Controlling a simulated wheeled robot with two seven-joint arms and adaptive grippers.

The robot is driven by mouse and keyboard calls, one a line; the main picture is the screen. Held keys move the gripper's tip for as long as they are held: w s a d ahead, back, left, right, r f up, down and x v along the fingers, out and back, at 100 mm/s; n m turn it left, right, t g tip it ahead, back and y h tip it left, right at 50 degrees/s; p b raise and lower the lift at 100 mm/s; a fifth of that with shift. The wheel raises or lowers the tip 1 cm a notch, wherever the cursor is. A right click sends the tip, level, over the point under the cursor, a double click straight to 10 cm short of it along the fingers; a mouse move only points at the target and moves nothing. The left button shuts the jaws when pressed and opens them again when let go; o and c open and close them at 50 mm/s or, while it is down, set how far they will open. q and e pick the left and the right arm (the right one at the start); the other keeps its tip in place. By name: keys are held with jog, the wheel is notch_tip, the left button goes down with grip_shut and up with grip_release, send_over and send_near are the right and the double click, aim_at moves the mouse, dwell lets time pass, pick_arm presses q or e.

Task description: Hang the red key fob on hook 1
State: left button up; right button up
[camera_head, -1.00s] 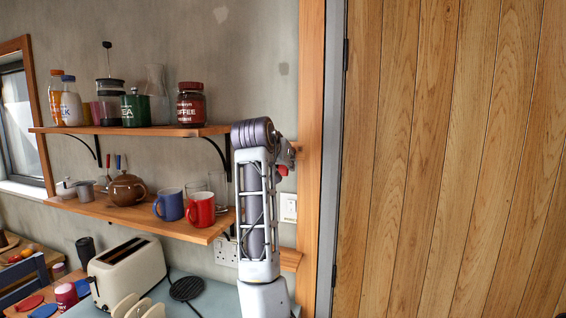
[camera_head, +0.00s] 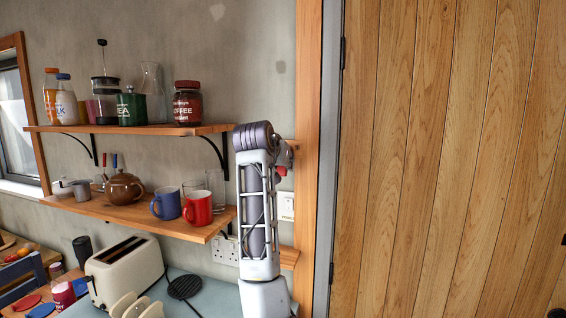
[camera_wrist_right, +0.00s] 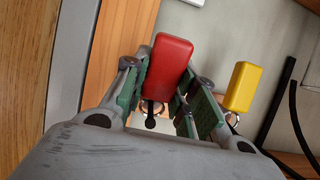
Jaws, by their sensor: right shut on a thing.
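The red key fob (camera_wrist_right: 168,65) is held between the green-padded fingers of my right gripper (camera_wrist_right: 163,92) in the right wrist view. A metal ring shows at the fob's lower end, close to a small dark round-ended piece (camera_wrist_right: 150,122), perhaps a hook; I cannot tell whether the ring is around it. In the head view a bit of red, likely the fob (camera_head: 282,172), shows beside my right wrist, and my arm hides most of the gripper. No hook number is readable. My left gripper is out of view.
A yellow fob (camera_wrist_right: 242,87) with a ring hangs just right of my right gripper's fingers. The wooden shelves (camera_head: 120,211) with mugs and a teapot are left of my arm. The plank door (camera_head: 440,160) is on the right.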

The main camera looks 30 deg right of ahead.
dwell(0.3)
jog(key=o, duration=1)
jog(key=shift+c, duration=0.2)
jog(key=v, duration=1.2)
